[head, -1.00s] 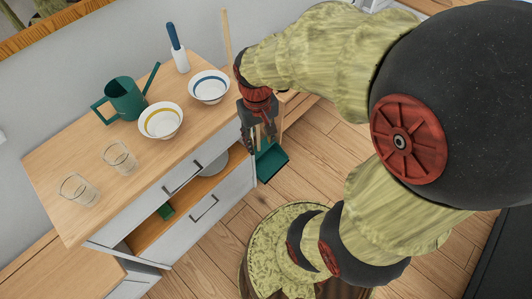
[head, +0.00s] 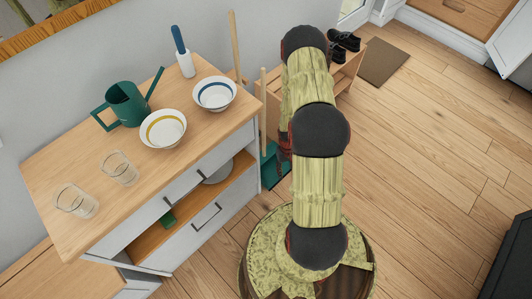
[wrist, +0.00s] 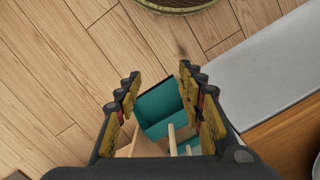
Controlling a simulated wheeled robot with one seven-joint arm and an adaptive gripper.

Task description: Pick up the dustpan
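The teal dustpan (head: 269,166) stands on the floor at the right end of the white cabinet, with a pale wooden handle rising from it. In the wrist view the dustpan (wrist: 160,104) shows beyond and between my fingers, with pale wooden pieces below it. My gripper (wrist: 158,88) is open, its two yellow-padded fingers wide apart, and I see nothing gripped. In the head view my arm hides most of the gripper and part of the dustpan's right side. I cannot tell whether a finger touches the dustpan or handle.
The cabinet top (head: 100,200) holds a watering can (head: 125,103), two bowls (head: 163,129), two glasses (head: 118,167) and a blue-handled brush (head: 181,52). A long wooden stick (head: 235,45) stands by the wall. A low shoe rack (head: 345,72) is behind my arm.

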